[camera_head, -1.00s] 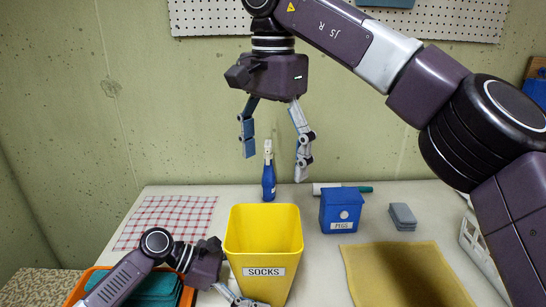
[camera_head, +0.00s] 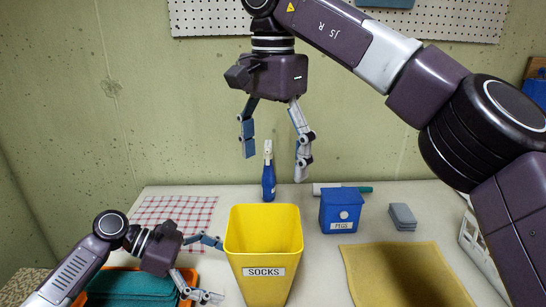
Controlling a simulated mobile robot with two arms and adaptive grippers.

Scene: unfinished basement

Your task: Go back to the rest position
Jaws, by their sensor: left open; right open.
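My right gripper (camera_head: 275,160) is raised above the back of the table, open and empty, with its fingers pointing down. My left gripper (camera_head: 214,270) is low at the left, just left of the yellow bin (camera_head: 264,235) labelled SOCKS. Its fingers are spread open with nothing between them, pointing right toward the bin. Part of the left arm covers the orange crate (camera_head: 192,275) that holds teal folded cloth (camera_head: 132,284). The inside bottom of the yellow bin is hidden.
A blue spray bottle (camera_head: 268,180), a blue box (camera_head: 341,211), grey folded cloths (camera_head: 402,216) and a white-and-teal roll (camera_head: 350,189) stand or lie behind. A yellow cloth (camera_head: 400,270) lies front right, a checked cloth (camera_head: 175,214) at left. A white rack (camera_head: 473,240) is at right.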

